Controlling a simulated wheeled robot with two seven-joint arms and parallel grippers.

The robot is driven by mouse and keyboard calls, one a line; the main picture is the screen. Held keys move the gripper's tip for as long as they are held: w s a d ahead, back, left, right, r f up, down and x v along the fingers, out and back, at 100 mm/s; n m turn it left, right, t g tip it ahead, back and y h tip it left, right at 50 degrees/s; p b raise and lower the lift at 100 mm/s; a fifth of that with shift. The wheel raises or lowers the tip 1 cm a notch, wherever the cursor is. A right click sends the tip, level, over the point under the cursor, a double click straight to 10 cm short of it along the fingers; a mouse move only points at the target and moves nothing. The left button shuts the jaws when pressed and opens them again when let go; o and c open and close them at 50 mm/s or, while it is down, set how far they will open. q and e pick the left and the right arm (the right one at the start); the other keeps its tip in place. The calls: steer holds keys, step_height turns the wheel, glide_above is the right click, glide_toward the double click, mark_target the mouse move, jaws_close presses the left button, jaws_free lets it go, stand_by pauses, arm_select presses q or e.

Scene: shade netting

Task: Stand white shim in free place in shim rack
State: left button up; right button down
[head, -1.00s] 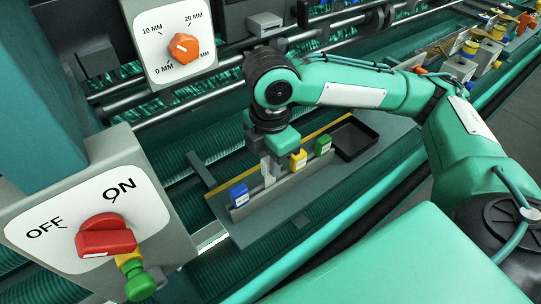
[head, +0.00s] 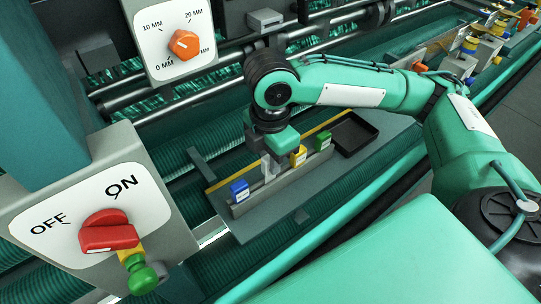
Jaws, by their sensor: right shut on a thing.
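The shim rack (head: 285,172) is a narrow grey rack on a grey shelf in the middle of the head view. A blue shim (head: 239,191) stands near its left end, and a yellow shim (head: 298,156) and a green shim (head: 323,141) stand toward its right end. My right gripper (head: 269,171) points down at the rack between the blue and yellow shims. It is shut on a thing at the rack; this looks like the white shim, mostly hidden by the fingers. I cannot tell whether it is seated. My left gripper is not in view.
A black empty tray (head: 355,134) lies right of the rack. A panel with a red ON/OFF knob (head: 108,232) is at the lower left. An orange dial (head: 184,44) is above the rack. The shelf front (head: 290,202) is mostly clear.

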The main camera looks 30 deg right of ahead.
steer(key=shift+f, duration=0.3)
steer(key=shift+f, duration=0.65)
steer(key=shift+f, duration=0.2)
steer(key=shift+f, duration=0.55)
steer(key=c, duration=1.2)
jaws_free()
steer(key=shift+b, duration=0.3)
step_height(320, 180, up, 14)
steer(key=shift+f+b, duration=0.1)
steer(key=shift+b, duration=0.6)
